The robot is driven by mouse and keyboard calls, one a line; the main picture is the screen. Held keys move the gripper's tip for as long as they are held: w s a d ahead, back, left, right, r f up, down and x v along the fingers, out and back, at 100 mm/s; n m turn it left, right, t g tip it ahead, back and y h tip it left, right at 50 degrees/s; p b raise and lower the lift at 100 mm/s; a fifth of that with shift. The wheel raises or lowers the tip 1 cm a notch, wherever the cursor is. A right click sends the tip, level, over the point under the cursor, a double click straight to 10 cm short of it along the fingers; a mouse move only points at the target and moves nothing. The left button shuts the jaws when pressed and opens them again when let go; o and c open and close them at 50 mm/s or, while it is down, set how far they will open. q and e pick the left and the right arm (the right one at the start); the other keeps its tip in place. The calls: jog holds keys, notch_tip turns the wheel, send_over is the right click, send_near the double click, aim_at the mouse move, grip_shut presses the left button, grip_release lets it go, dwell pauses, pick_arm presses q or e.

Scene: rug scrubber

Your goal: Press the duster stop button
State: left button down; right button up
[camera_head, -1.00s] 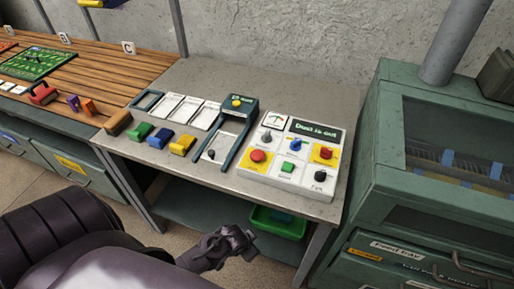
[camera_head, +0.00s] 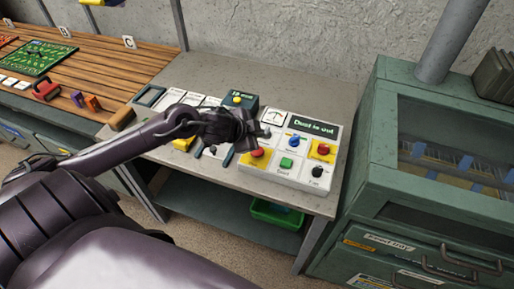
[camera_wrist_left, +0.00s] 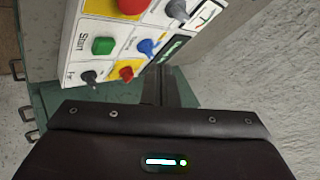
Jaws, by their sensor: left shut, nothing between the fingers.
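The control panel (camera_head: 268,178) is a white board on the bench with a green display reading "Dust is out". It has one red button on yellow (camera_head: 257,153) at its left and another red button on yellow (camera_head: 323,149) at its right. Both also show in the left wrist view, the left one (camera_wrist_left: 132,5) cut by the top edge and the right one (camera_wrist_left: 127,72) whole. I cannot read which is the duster stop. My left gripper (camera_head: 258,131) is shut and empty, over the panel's upper left, hiding the grey knob partly. My right gripper is not in view.
The panel also has a green start button (camera_head: 287,163), a blue knob (camera_head: 294,141) and a black fan knob (camera_head: 317,172). A green cabinet (camera_head: 372,150) stands to the right. A dark teal frame with a yellow knob (camera_head: 238,99) is behind my gripper.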

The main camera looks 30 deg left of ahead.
pick_arm(q)
jog(key=r, duration=0.1)
jog(key=a, duration=0.1)
jog(key=r, duration=0.1)
jog(key=shift+w+a+r+m, duration=0.25)
jog(key=shift+a+r+m, duration=0.1)
jog(key=shift+m, duration=0.05)
jog(key=b, duration=0.8)
send_over(257, 152)
jog(key=f, duration=0.7)
jog(key=shift+s+a, duration=0.25)
jog(key=shift+a, duration=0.1)
jog(key=shift+f+b, duration=0.3)
jog(key=shift+f, duration=0.65)
jog(key=shift+f, duration=0.1)
jog(key=shift+f, duration=0.3)
